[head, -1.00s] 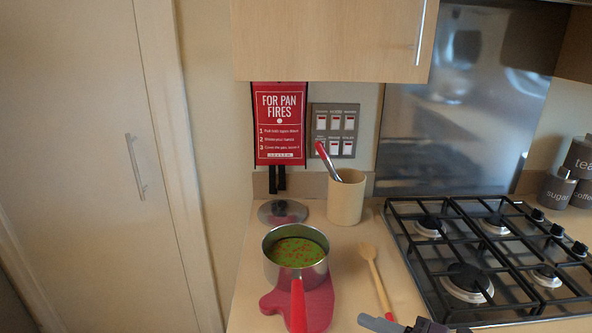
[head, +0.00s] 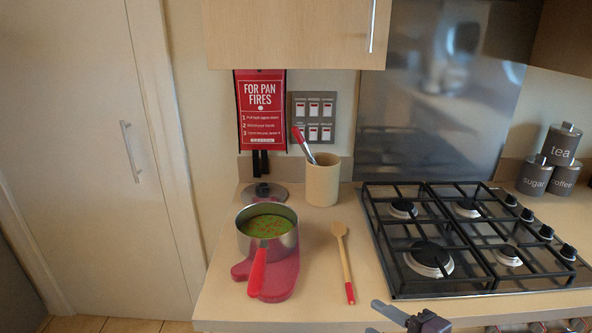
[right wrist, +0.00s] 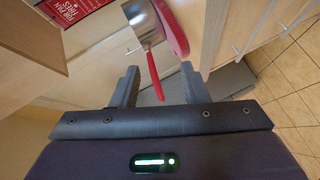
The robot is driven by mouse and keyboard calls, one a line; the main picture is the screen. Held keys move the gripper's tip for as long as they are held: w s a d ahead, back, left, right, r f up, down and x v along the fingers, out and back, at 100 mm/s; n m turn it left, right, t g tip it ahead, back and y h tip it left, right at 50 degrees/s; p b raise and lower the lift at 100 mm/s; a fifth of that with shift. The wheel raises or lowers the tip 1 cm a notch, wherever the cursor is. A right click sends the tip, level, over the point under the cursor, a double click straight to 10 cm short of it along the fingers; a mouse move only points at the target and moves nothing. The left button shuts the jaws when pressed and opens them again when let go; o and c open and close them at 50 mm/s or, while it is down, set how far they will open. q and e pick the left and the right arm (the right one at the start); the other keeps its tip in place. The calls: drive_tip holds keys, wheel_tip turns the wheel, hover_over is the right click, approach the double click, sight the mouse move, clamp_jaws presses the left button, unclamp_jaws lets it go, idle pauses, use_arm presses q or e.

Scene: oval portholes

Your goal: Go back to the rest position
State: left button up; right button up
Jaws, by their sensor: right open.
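My right gripper (head: 402,318) shows at the bottom edge of the head view, open and empty, in front of the counter. In the right wrist view its two fingers (right wrist: 160,82) are spread apart. A steel saucepan (head: 280,240) with green soup and orange bits stands on a red mitt-shaped mat (head: 284,278). Its red handle (head: 257,272) points toward me. The handle (right wrist: 152,76) shows beyond the open fingers in the right wrist view, apart from them. My left gripper is out of view.
A wooden spoon (head: 345,265), a lid (head: 264,194) and a utensil crock (head: 322,180) are on the counter (head: 315,305). A gas hob (head: 470,240) is at right, with canisters (head: 535,175) behind. A cupboard (head: 290,35) hangs above. Tiled floor (head: 95,325) shows at lower left.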

drive_tip(key=s+d+f+m+g+h, duration=0.2)
drive_tip(key=d+f+m+h, duration=0.3)
drive_tip(key=f+m+h, duration=0.45)
drive_tip(key=s+f+m+g, duration=0.4)
drive_tip(key=s+m+g, duration=0.3)
drive_tip(key=s+m, duration=0.35)
wheel_tip(320, 180, down, 31)
drive_tip(key=s+g, duration=0.1)
drive_tip(key=s, duration=0.2)
drive_tip(key=s+d+f+g, duration=0.1)
drive_tip(key=s+d+f, duration=0.2)
drive_tip(key=s+f, duration=1.4)
drive_tip(key=shift+s+d+f+n, duration=0.2)
drive_tip(key=shift+s+n, duration=0.2)
drive_tip(key=shift+s, duration=0.55)
